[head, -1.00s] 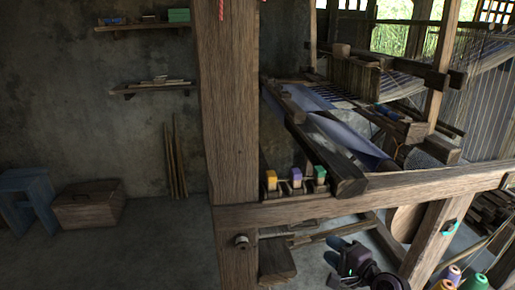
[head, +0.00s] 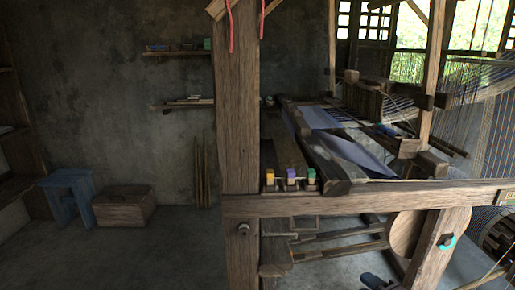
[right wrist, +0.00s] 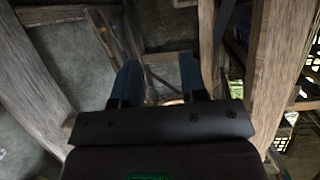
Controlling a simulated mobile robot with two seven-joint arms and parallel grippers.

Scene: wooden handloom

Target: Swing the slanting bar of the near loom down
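The near loom's front rail (head: 350,203) runs across the head view from a thick post (head: 240,150). A slanting wooden bar (head: 425,265) leans below the rail at the right, its top to the right. A peg with a teal ring (head: 447,242) sits on it, and a round wooden disc (head: 404,232) is beside it. My right gripper (head: 375,282) is only partly seen at the bottom edge, left of the bar and apart from it in the picture. In the right wrist view its two blue-grey fingers (right wrist: 160,85) are spread with nothing seen held between them. My left gripper is out of view.
A dark beam (head: 320,160) and blue cloth (head: 355,152) lie above the rail. Several coloured blocks (head: 291,176) stand on it. Wooden beams (right wrist: 280,70) flank my right gripper in its wrist view. A blue stool (head: 68,195) and wooden box (head: 124,205) stand on open floor.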

